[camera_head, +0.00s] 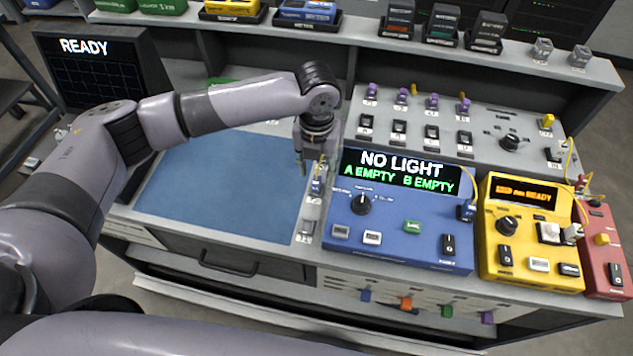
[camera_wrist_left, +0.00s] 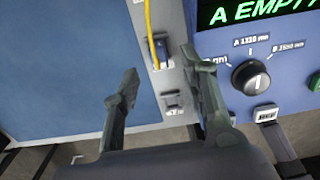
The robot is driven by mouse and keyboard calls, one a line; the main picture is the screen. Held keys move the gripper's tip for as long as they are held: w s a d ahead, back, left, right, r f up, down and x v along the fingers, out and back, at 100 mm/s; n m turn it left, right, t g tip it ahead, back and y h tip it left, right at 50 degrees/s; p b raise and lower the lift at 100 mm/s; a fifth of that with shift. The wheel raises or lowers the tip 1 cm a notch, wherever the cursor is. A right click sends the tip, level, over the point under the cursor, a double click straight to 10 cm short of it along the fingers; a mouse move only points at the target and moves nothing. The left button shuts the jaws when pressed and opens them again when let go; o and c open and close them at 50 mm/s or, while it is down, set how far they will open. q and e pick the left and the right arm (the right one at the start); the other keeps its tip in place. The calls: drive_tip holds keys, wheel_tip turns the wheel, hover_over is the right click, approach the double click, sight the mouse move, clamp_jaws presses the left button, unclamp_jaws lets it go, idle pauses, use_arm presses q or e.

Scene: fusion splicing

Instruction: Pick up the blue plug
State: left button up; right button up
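A blue plug (camera_head: 316,186) with a yellow cable sits upright on the grey strip between the blue mat and the blue meter, which reads NO LIGHT. In the left wrist view the plug (camera_wrist_left: 161,52) lies between and beyond my left fingertips. My left gripper (camera_head: 317,158) points down above the plug; in its wrist view the gripper (camera_wrist_left: 159,65) is open, with a wide gap and nothing held. I cannot tell the exact height gap. Another dark blue plug (camera_head: 465,212) is at the right edge of the blue meter. My right gripper is not in view.
The blue mat (camera_head: 215,190) is bare to the left. The blue meter (camera_head: 400,220) stands close on the right, with a yellow device (camera_head: 525,225) and a red one beyond it. A READY monitor (camera_head: 95,75) stands at the back left.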

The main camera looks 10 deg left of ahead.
sight(316, 180)
use_arm(q)
wheel_tip(316, 180, down, 5)
drive_tip(key=shift+w+a+p, duration=0.1)
drive_tip(key=shift+w+p, duration=0.05)
drive_tip(key=shift+p, duration=0.3)
drive_tip(key=shift+c, duration=0.4)
clamp_jaws()
